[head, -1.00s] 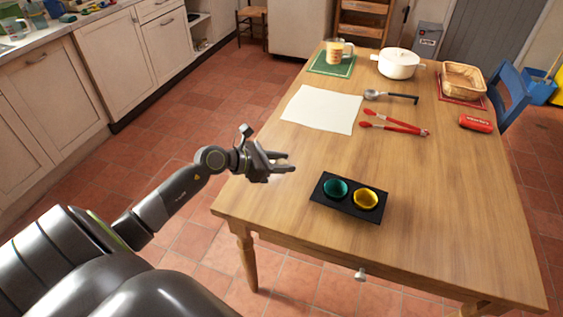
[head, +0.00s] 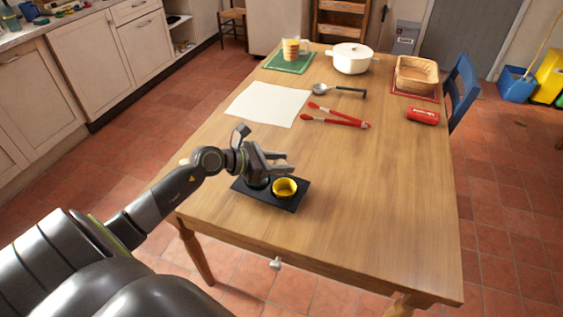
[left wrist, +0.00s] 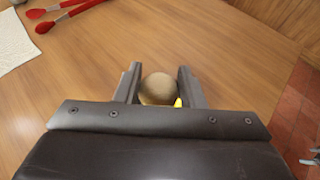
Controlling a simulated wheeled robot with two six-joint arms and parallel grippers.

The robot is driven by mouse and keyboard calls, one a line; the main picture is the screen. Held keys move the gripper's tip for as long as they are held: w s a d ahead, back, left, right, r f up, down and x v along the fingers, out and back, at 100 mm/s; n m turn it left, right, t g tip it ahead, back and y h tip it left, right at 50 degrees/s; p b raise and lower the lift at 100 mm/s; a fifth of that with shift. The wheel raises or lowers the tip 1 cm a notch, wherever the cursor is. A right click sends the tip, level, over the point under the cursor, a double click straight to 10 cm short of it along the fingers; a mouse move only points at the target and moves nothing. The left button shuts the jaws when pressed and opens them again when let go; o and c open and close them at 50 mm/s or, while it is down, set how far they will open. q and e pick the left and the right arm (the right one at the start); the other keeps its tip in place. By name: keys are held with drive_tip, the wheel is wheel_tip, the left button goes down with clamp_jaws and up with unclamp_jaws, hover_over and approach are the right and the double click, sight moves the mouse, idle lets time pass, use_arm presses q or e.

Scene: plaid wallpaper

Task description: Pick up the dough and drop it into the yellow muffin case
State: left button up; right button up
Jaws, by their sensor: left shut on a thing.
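My left gripper (head: 282,164) is shut on the dough (left wrist: 159,89), a round tan ball between its two fingers in the left wrist view. The gripper is over the table, at the black muffin tray (head: 268,198). The yellow muffin case (head: 285,187) sits in the tray's right cup, just below the fingers; a sliver of yellow (left wrist: 178,102) shows beside the dough in the left wrist view. The teal case in the left cup is mostly hidden behind the gripper.
Behind the tray lie a white sheet (head: 267,104), red tongs (head: 335,121) and a ladle (head: 322,89). A mug (head: 292,50), a white pot (head: 351,59), a basket (head: 416,75) and a red rolled item (head: 422,116) stand farther back. The table's right front is clear.

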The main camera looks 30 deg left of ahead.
sight(279, 192)
use_arm(q)
drive_tip(key=shift+s+a+f+b, duration=0.15)
drive_tip(key=shift+f+b, duration=0.25)
drive_tip(key=shift+f, duration=0.2)
drive_tip(key=shift+a+f+b, duration=0.15)
drive_tip(key=shift+f+b, duration=0.2)
drive_tip(key=shift+f, duration=0.25)
wheel_tip(279, 192, down, 2)
drive_tip(key=shift+d+b, duration=0.15)
drive_tip(key=shift+b, duration=0.75)
drive_tip(key=shift+f+b, duration=0.3)
drive_tip(key=shift+f, duration=0.25)
drive_tip(key=o, duration=1)
use_arm(e)
drive_tip(key=f, duration=0.4)
drive_tip(key=shift+s+a+f, duration=0.1)
drive_tip(key=shift+a+f, duration=0.1)
drive_tip(key=shift+a, duration=0.15)
use_arm(q)
drive_tip(key=shift+o, duration=0.2)
